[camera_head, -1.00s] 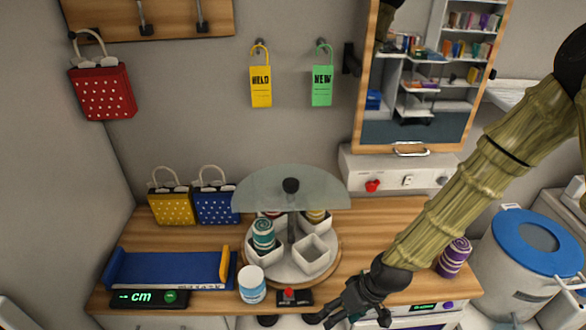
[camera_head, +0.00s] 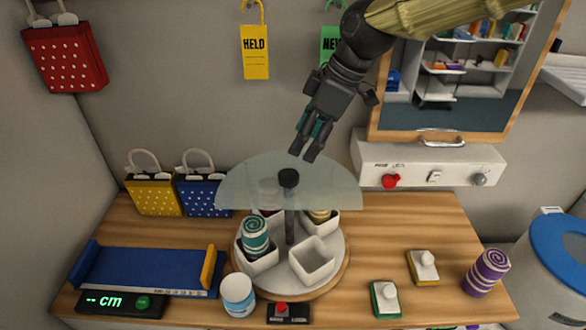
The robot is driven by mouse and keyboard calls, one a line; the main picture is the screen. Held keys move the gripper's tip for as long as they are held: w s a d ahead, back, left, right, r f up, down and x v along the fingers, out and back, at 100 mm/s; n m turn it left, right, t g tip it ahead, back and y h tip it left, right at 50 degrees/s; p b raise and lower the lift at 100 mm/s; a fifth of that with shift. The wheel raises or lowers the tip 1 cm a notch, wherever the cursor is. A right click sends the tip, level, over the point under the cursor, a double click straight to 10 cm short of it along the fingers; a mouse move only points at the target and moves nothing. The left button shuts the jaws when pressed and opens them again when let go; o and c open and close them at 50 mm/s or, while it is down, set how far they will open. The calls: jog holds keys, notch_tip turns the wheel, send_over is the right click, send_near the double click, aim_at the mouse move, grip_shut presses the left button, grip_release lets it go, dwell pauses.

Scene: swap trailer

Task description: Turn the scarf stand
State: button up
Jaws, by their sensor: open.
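The scarf stand (camera_head: 335,278) is a round white turntable on a wooden base, with a central post, a black knob (camera_head: 289,177) on top and a clear half-round cover (camera_head: 240,188) over its back half. It carries square white cups. A teal striped scarf roll (camera_head: 255,235) stands in the front left cup, and the front right cup (camera_head: 313,262) is empty. A yellowish roll (camera_head: 319,215) and a reddish one show dimly behind the cover. My gripper (camera_head: 302,155) is open and empty, pointing down just above and slightly right of the knob, apparently apart from it.
A red-buttoned black box (camera_head: 288,312) and a white jar (camera_head: 238,295) stand in front. A blue measuring tray (camera_head: 150,270) lies left. Two knobbed blocks (camera_head: 386,297) and a purple roll (camera_head: 487,272) stand right. Yellow and blue bags (camera_head: 152,190) stand at the back left.

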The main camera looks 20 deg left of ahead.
aim_at(290, 174)
jog(key=x, duration=0.3)
jog(key=p+x, duration=0.1)
jog(key=x, duration=0.2)
jog(key=p+x, duration=0.1)
jog(key=x, duration=0.3)
jog(key=shift+d+f, duration=0.1)
jog(key=shift+d, duration=0.15)
grip_shut()
